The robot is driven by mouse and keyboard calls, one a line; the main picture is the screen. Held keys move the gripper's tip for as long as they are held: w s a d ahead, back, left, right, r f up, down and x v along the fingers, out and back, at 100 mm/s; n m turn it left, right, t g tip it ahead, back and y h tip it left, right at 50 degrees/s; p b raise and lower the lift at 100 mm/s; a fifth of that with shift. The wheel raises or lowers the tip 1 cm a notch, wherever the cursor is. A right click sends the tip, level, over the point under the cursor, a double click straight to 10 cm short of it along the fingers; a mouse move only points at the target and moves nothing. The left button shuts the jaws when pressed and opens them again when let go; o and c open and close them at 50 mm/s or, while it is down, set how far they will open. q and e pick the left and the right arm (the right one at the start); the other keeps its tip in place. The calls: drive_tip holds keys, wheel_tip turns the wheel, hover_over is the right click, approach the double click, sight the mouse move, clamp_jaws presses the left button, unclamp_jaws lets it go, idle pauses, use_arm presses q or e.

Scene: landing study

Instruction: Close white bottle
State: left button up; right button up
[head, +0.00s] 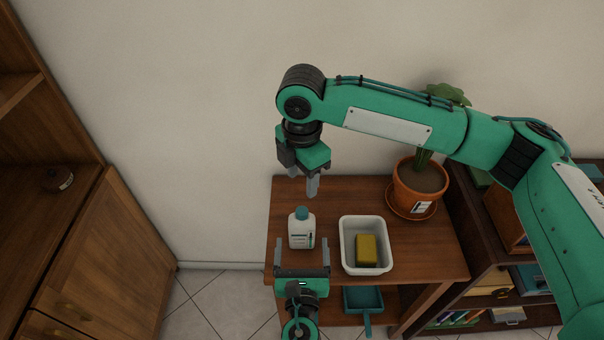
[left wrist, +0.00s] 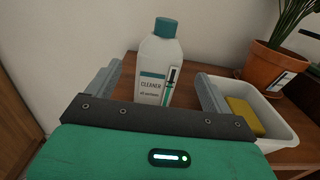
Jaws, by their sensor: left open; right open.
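The white bottle (head: 301,232) stands upright near the left side of the wooden table, its teal cap (head: 301,213) on top. How tightly the cap sits cannot be told. In the left wrist view the bottle (left wrist: 157,68) has a "CLEANER" label and its cap (left wrist: 165,27) shows at the top. My left gripper (head: 301,243) is open in front of the bottle, its fingers to either side of the bottle's lower part in the picture, with no visible contact. My right gripper (head: 302,186) is open and empty, above and behind the cap, pointing down.
A white tub (head: 348,258) with a yellow sponge (head: 366,250) stands right of the bottle on the table (head: 430,258). A potted plant (head: 420,190) is at the back right, under my right arm. A teal dustpan (head: 363,300) is on the lower shelf. A wall is behind.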

use_arm(q)
drive_tip(key=s, duration=0.5)
drive_tip(key=shift+w, duration=0.1)
idle(0.3)
